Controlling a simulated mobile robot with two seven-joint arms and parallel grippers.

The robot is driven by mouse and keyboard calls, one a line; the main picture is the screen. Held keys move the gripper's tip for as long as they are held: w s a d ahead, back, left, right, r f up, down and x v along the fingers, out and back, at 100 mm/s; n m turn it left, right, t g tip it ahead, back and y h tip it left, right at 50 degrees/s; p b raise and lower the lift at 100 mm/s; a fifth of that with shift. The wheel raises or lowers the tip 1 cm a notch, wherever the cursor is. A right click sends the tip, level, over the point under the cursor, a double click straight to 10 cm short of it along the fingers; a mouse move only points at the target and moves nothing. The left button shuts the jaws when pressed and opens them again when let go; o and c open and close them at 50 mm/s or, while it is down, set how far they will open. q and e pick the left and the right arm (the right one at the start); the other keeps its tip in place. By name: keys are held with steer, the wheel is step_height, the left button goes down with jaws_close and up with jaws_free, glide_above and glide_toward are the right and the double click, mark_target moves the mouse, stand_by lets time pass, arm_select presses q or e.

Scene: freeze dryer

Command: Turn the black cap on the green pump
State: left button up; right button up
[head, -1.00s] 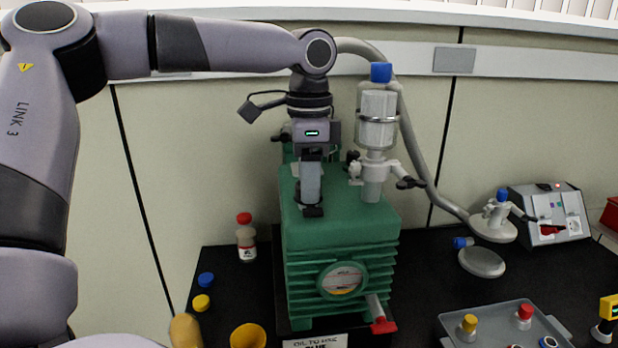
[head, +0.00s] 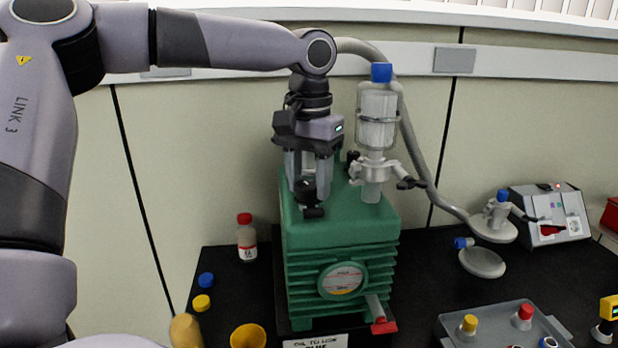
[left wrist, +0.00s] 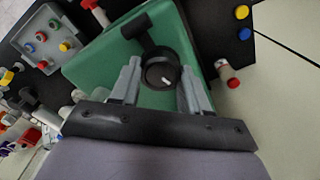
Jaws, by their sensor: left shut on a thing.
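The green pump (head: 340,245) stands on the black bench, with a round gauge on its front. The black cap (head: 305,191) sits on top of the pump near its front edge. My left gripper (head: 308,190) points down over it, with its fingers on either side. The gripper is shut on the cap. My right gripper is not in view.
A glass trap with a blue top (head: 378,115) stands just right of my left gripper, with a grey hose behind. A red-capped bottle (head: 246,238) is left of the pump. A grey tray (head: 490,318) with coloured caps lies at the front right.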

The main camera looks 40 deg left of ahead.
arm_select(q)
steer(key=n, duration=0.4)
steer(key=shift+r+n, duration=0.1)
steer(key=shift+n, duration=0.2)
steer(key=n, duration=0.4)
steer(key=shift+n, duration=0.3)
steer(key=n, duration=0.4)
steer(key=shift+n, duration=2.2)
steer(key=o, duration=1.1)
steer(key=shift+c, duration=0.2)
